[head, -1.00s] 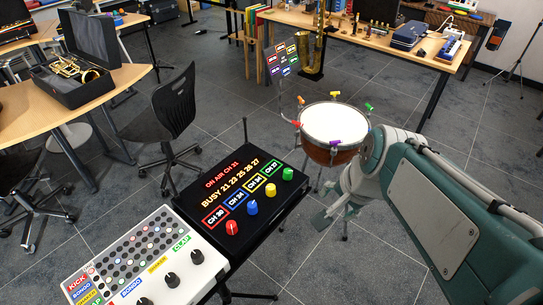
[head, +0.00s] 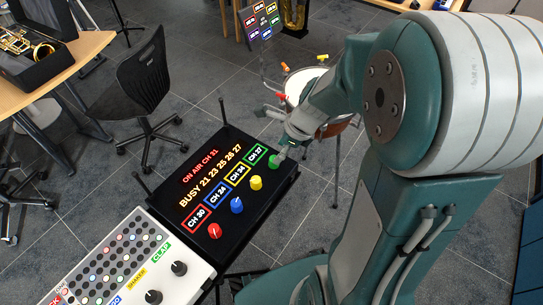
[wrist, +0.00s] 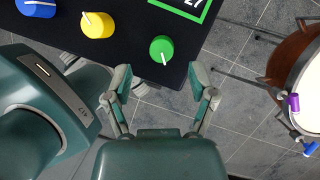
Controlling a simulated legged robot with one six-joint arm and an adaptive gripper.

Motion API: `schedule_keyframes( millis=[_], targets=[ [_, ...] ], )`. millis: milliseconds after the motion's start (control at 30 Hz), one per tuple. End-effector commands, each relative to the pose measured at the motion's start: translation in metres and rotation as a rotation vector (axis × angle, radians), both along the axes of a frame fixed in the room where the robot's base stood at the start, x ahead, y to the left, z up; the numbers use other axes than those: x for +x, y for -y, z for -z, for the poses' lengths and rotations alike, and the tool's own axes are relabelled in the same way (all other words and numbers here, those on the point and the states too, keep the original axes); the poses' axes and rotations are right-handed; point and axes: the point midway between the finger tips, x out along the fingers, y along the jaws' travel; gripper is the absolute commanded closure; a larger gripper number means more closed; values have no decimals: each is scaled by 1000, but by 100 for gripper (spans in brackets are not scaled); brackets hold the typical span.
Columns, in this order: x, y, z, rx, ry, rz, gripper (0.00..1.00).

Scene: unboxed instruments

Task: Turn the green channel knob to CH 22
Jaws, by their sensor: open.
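The green channel knob (head: 273,161) is at the right end of the knob row on the black panel (head: 255,208). Its label above reads CH 27 in the head view. In the wrist view the green knob (wrist: 161,49) shows from above, with a white pointer line aimed towards my gripper. My gripper (wrist: 162,80) is open and empty, its fingers spread to either side just short of the knob. In the head view it is beside the panel's right end, partly hidden by my arm.
Yellow (head: 256,183), blue (head: 236,205) and red (head: 214,230) knobs sit along the same row. A white drum machine (head: 130,255) adjoins at left; a drum (wrist: 300,85) stands right.

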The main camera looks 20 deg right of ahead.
Motion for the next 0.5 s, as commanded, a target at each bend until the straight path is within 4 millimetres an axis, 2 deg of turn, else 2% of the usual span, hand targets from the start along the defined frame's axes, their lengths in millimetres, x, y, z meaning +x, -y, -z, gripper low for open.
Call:
schedule_keyframes(
  millis=[100, 233, 500],
  targets=[
    [3, -7, 21, 2, -3, -2, 27],
    [7, -14, 37, 1, -2, -3, 27],
    [9, -17, 47, -1, 1, -1, 27]
  ],
)
